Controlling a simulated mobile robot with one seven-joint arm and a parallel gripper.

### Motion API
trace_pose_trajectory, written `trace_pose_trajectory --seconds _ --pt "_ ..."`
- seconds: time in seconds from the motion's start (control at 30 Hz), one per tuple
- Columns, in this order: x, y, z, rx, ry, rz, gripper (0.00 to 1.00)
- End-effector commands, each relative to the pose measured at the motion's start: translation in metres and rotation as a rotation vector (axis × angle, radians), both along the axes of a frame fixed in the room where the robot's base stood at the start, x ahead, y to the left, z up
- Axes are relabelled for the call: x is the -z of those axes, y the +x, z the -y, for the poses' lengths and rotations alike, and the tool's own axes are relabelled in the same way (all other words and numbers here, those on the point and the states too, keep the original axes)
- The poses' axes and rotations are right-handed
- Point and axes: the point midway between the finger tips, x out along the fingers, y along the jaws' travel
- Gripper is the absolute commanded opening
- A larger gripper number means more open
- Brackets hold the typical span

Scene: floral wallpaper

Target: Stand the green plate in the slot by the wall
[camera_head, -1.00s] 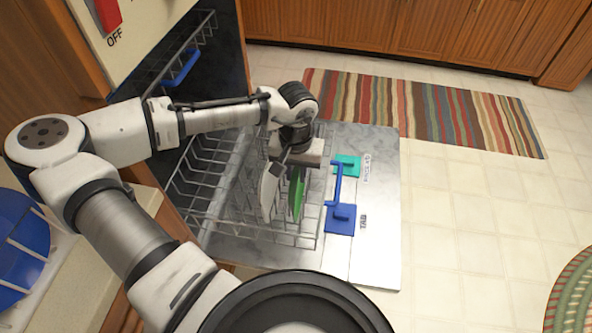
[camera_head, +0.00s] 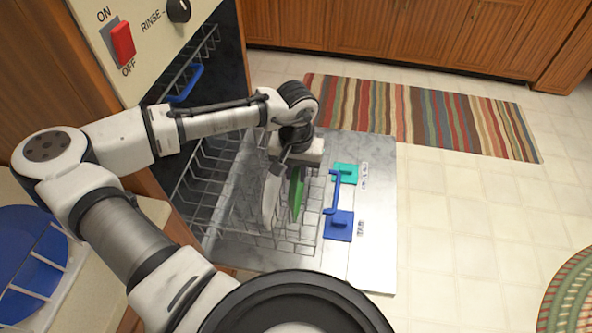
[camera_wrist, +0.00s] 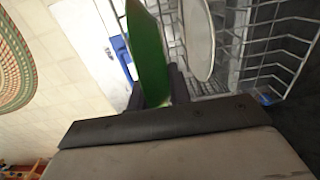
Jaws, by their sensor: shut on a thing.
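The green plate (camera_head: 297,193) stands on edge in the lower dishwasher rack, seen nearly edge-on. My gripper (camera_head: 290,162) is above it and shut on its upper edge. In the wrist view the green plate (camera_wrist: 147,55) rises from between the dark fingers (camera_wrist: 155,95). A white plate (camera_head: 270,198) stands just to its left in the rack, close beside it; it also shows in the wrist view (camera_wrist: 199,40). The wire rack (camera_head: 225,205) is pulled out over the open door. The green plate's lower edge among the tines is hard to make out.
An upper rack (camera_head: 190,75) is inside the machine. A blue plate (camera_head: 30,245) sits in a rack at the left.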

Motion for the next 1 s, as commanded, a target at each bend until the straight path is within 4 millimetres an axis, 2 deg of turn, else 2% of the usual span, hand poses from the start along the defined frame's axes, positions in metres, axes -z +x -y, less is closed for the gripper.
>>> trace_pose_trajectory --seconds 0.7,1.0 --pt "-0.049 0.002 -0.001 -0.004 0.0 0.004 0.0" --pt "-0.057 0.002 -0.002 -0.005 0.002 0.005 0.0"
